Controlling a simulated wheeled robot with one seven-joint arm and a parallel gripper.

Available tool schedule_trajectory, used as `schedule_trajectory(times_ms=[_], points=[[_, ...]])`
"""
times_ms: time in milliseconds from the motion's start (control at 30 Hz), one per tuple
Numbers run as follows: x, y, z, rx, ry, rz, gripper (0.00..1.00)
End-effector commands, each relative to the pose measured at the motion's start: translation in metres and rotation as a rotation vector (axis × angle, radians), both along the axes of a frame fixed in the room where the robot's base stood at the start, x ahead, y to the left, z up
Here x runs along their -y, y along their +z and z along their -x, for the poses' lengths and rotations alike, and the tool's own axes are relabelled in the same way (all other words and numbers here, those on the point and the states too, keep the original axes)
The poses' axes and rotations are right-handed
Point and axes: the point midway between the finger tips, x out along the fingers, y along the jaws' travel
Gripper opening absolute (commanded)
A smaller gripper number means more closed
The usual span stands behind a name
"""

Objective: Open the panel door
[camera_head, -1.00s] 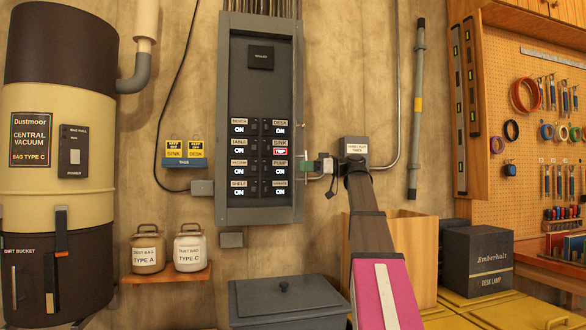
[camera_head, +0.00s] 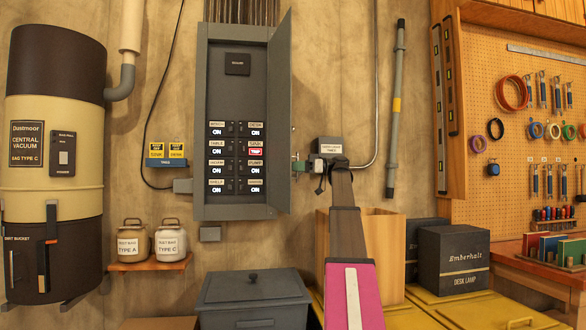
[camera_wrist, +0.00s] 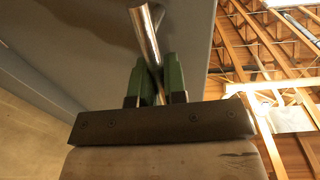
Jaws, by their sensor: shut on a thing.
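The grey panel door (camera_head: 281,110) stands swung out on the right side of the grey wall panel (camera_head: 201,130), with its free edge towards me. Its inside face shows as a narrow slanted strip. The panel's interior, with rows of labelled switches, is exposed. My gripper (camera_head: 301,167) is at the door's outer side, near mid-height. In the wrist view, the green fingers of my gripper (camera_wrist: 156,82) are shut on a shiny metal handle (camera_wrist: 146,32) beside the grey door surface (camera_wrist: 80,50). The handle is mostly hidden in the head view.
A grey box (camera_head: 328,147) on the wall is partly behind my wrist. A lidded grey bin (camera_head: 253,297) stands below the panel. A wooden box (camera_head: 385,255) and a dark lamp box (camera_head: 453,262) stand right. A shelf (camera_head: 150,265) with two jars is left.

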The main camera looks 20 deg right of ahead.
Motion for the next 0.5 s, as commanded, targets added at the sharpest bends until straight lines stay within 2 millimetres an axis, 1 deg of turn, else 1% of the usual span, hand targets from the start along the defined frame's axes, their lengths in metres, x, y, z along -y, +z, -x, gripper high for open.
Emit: schedule_trajectory(times_ms=[233, 267, 300, 333, 500], points=[[-0.0007, -0.0005, 0.0021, 0.001, 0.004, 0.001, 0.00], [-0.0007, -0.0005, 0.0020, 0.000, 0.004, 0.001, 0.19], [-0.0008, -0.0005, 0.0020, 0.000, 0.004, 0.001, 0.32], [-0.0008, -0.0005, 0.0017, 0.000, 0.004, 0.001, 0.37], [-0.0007, -0.0004, 0.0010, 0.000, 0.002, 0.001, 0.37]])
